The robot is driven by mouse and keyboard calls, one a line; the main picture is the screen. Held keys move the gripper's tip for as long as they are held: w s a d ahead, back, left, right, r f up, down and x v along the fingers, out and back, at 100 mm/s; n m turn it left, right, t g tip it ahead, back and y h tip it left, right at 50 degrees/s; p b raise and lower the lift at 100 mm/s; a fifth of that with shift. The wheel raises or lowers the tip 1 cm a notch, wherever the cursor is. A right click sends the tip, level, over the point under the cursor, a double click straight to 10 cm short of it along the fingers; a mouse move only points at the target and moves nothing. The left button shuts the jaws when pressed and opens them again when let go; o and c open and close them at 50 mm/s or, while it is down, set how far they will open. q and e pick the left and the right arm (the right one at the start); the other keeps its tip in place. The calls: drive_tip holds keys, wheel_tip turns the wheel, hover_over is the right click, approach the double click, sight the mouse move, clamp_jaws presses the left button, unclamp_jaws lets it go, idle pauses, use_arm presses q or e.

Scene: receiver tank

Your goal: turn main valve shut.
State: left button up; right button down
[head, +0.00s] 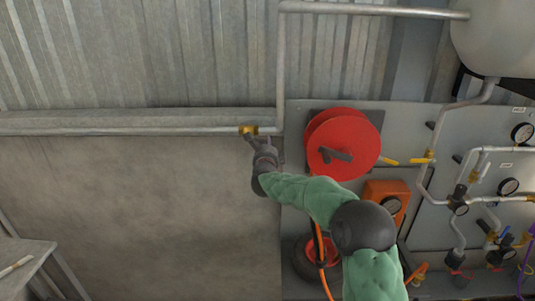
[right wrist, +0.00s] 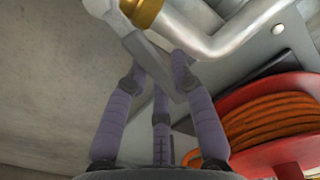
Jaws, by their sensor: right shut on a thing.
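The brass main valve (head: 248,130) sits on the grey pipe along the wall ledge, left of the upright pipe. Its brass body also shows at the top of the right wrist view (right wrist: 143,10). A flat grey lever (right wrist: 150,58) runs down from beside the brass body. My right gripper (head: 257,141) is at the valve, just below the pipe. In the right wrist view, the fingers of my right gripper (right wrist: 155,80) are closed around the lever. The lever's exact angle to the pipe is hard to judge. My left gripper is not in view.
A red hose reel (head: 343,140) is on the panel just right of the gripper. A smaller yellow-handled valve (head: 430,157) and several gauges and pipes are further right. A round tank (head: 505,38) is at the top right. A table corner (head: 22,262) is at the lower left.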

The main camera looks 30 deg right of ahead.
drive_tip(key=w+a+f+m+b, duration=0.3)
drive_tip(key=a+m+b, duration=0.3)
drive_tip(key=m+b, duration=0.7)
drive_tip(key=shift+w+f+m+b, duration=0.35)
drive_tip(key=shift+f+b, duration=0.25)
drive_tip(key=shift+b, duration=2.3)
drive_tip(key=c, duration=1)
unclamp_jaws()
drive_tip(key=shift+r, duration=0.1)
drive_tip(key=shift+s+a, duration=0.1)
